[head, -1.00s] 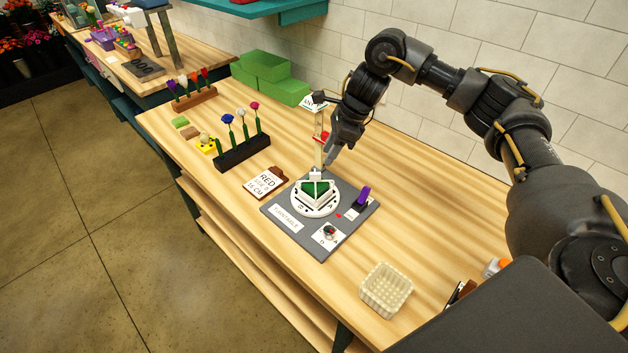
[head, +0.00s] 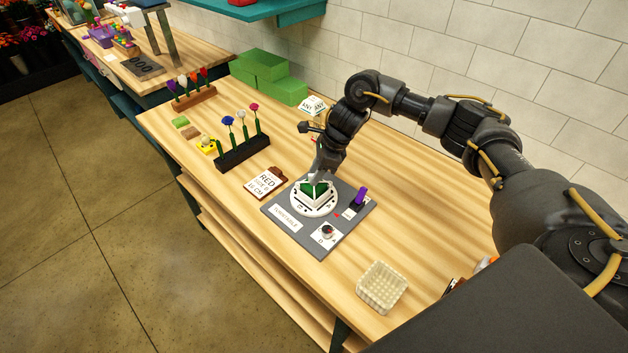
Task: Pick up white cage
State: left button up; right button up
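An open, cream-white lattice cage (head: 382,287) stands on the wooden table near its front right part. It looks empty. My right gripper (head: 317,179) points down over the turntable (head: 313,207), well behind and to the left of the cage. Its fingertips are at or just above the green block (head: 316,190) in a white holder on the turntable. I cannot tell whether they touch it or whether the fingers are open. My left gripper is not in view.
The grey turntable base (head: 300,243) carries a purple lever and a knob. A black rack (head: 243,152) holds flowers. Green blocks (head: 262,72) stand at the back wall. Bare table surrounds the cage.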

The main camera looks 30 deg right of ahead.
grip_shut()
jog(key=shift+r+b, duration=0.65)
jog(key=shift+b, duration=0.25)
jog(key=shift+w+r+b, duration=0.1)
jog(key=shift+r+b, duration=0.5)
jog(key=s+a+r+b, duration=0.2)
jog(key=s+a+r, duration=0.1)
jog(key=s+r, duration=0.2)
jog(key=s+a+r+b, duration=0.1)
jog(key=s+a+r, duration=0.1)
jog(key=s+r, duration=0.3)
jog(key=s, duration=0.3)
jog(key=shift+a+r+b, duration=0.25)
jog(key=shift+a+b, duration=0.15)
